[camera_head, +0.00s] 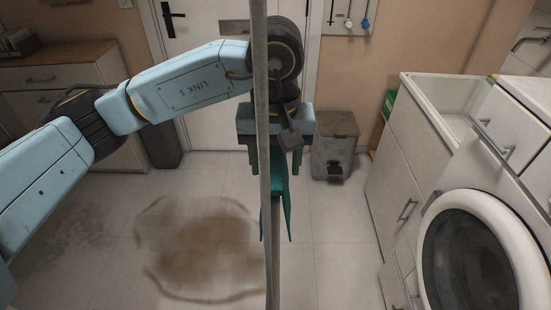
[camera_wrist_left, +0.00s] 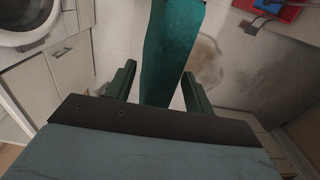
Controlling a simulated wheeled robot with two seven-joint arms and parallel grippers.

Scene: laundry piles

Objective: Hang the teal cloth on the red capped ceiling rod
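My left gripper (camera_head: 276,170) points down near the middle of the head view, with its two green fingers spread apart. The teal cloth (camera_head: 282,196) hangs below it, narrow and folded, close to a long grey upright bar (camera_head: 263,90). In the left wrist view the cloth (camera_wrist_left: 170,45) runs between the spread fingers (camera_wrist_left: 158,88) and beyond their tips, with a gap at the left finger. The bar crosses in front of part of the gripper; whether the cloth touches it I cannot tell. No red cap on a rod is identifiable. My right gripper is not in view.
A washing machine (camera_head: 472,255) and a white sink cabinet (camera_head: 398,150) stand at right. A grey bin (camera_head: 334,150) stands by the door (camera_head: 205,110). A drawer cabinet (camera_head: 60,80) is at left. A brown stain (camera_head: 205,250) marks the open floor. Red and blue items (camera_wrist_left: 275,8) show in the wrist view.

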